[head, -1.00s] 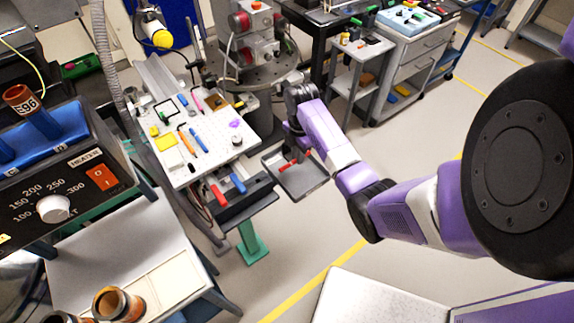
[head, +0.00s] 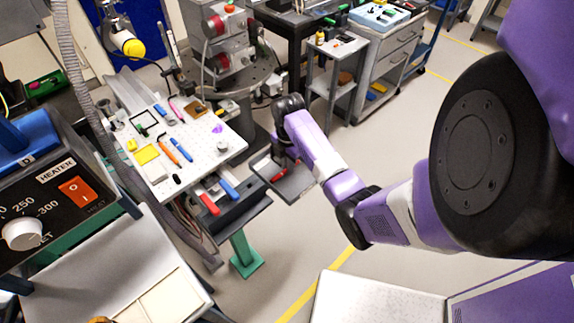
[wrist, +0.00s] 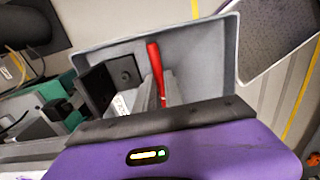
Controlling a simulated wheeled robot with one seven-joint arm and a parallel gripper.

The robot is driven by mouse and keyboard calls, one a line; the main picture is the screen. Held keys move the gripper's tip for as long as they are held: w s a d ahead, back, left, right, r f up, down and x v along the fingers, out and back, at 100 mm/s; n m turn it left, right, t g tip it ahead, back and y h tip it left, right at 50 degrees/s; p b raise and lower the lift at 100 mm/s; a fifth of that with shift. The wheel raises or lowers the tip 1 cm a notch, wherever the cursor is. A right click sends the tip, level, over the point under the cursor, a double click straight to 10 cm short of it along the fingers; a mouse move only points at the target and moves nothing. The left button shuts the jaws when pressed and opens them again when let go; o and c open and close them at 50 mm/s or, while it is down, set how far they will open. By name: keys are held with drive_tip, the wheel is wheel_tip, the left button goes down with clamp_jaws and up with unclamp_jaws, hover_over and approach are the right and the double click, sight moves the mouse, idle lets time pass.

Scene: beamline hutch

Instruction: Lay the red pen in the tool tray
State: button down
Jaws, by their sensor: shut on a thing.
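The red pen (wrist: 155,68) is between the fingers of my gripper (wrist: 150,92) in the wrist view, and the gripper is shut on it. The pen stands out lengthwise over the inside of the grey tool tray (wrist: 212,58); I cannot tell whether it touches the floor. In the head view the tool tray (head: 297,184) sits right of the breadboard bench, partly hidden by my arm. A piece of the red pen (head: 278,177) shows at the tray's left part, below my gripper (head: 283,160).
A white perforated board (head: 195,150) with several pens and small parts is left of the tray. A red handle (head: 209,204) and a blue handle (head: 228,190) lie on a dark shelf in front of it. A grey cart (head: 340,75) stands behind.

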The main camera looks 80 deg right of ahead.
drive_tip(key=c, duration=1.7)
unclamp_jaws()
wheel_tip(320, 180, up, 12)
drive_tip(key=shift+r+p, duration=0.15)
drive_tip(key=shift+p, duration=0.7)
